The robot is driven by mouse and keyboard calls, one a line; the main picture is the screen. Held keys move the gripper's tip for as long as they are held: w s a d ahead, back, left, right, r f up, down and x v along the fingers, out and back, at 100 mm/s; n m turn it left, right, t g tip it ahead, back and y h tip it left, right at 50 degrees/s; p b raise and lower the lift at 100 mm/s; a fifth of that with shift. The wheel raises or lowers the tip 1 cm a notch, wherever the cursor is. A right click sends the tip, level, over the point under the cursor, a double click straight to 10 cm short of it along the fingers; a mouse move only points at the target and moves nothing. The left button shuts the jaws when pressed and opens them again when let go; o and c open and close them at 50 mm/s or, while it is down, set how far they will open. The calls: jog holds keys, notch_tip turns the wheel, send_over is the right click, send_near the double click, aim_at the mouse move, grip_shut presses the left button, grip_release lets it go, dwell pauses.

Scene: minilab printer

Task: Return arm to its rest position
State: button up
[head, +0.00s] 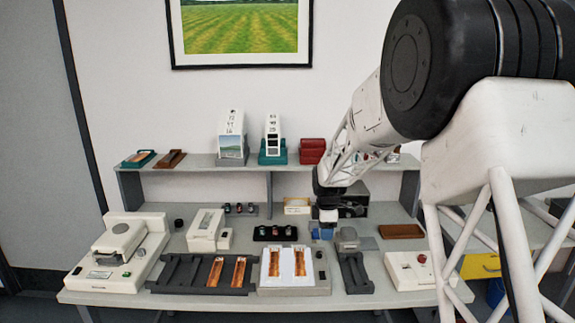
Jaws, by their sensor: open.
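My arm comes in from the right side of the head view and reaches down over the middle of the bench. My gripper (327,218) points down above the back half of the bench top, close to a small blue object (322,232) and a grey block (347,238). The gripper is open. The fingertips are small and dark here, and I cannot tell whether they touch the blue object. I see nothing held between them.
The bench (90,291) holds a white machine (118,250), a dark slotted rack (183,272), a white tray with two orange strips (312,277) and a white box with a red button (408,268). A raised shelf (200,161) carries boxes behind the gripper. Open air lies above the bench's left half.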

jog(key=s+d+r+m+t, duration=0.15)
jog(key=s+r+m, duration=0.25)
jog(key=s+r, duration=0.5)
jog(key=s+d+r+m, duration=0.2)
jog(key=s+r+m, duration=0.25)
jog(key=s, duration=0.85)
jog(key=s+d+r+m, duration=0.1)
jog(key=s+m, duration=0.8)
jog(key=s, duration=1.8)
jog(key=shift+d+m+t, duration=0.35)
